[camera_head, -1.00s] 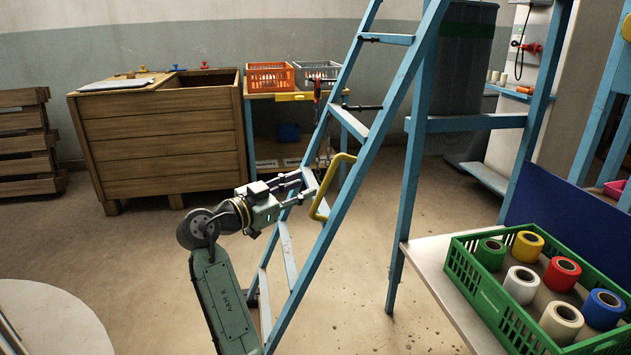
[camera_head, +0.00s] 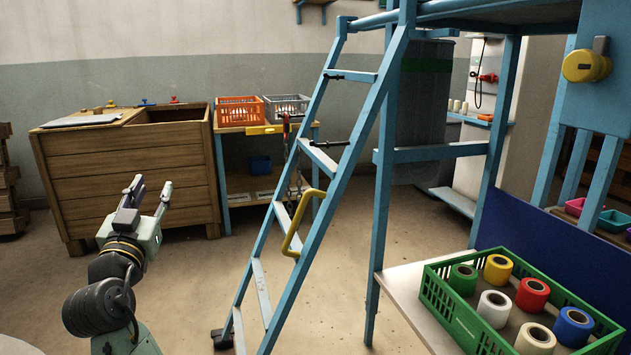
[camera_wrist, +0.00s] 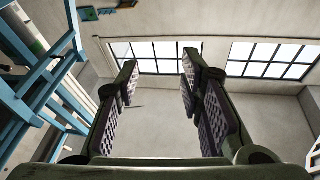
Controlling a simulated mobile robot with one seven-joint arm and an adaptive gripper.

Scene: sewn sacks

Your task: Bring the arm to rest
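My gripper (camera_head: 148,195) is raised at the left of the head view, in front of the large wooden box, with its fingers pointing upward. In the wrist view my gripper (camera_wrist: 158,82) has its two padded fingers spread apart with nothing between them. Beyond the fingers, the wrist view shows wall, windows and ceiling. My arm comes up from the bottom left of the head view, clear of the blue ladder.
A blue ladder (camera_head: 340,172) with a yellow handle (camera_head: 298,222) stands right of my arm. A wooden box (camera_head: 120,165) is behind it. A green crate (camera_head: 455,318) of tape rolls sits on a pale table at right. Floor between arm and ladder is open.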

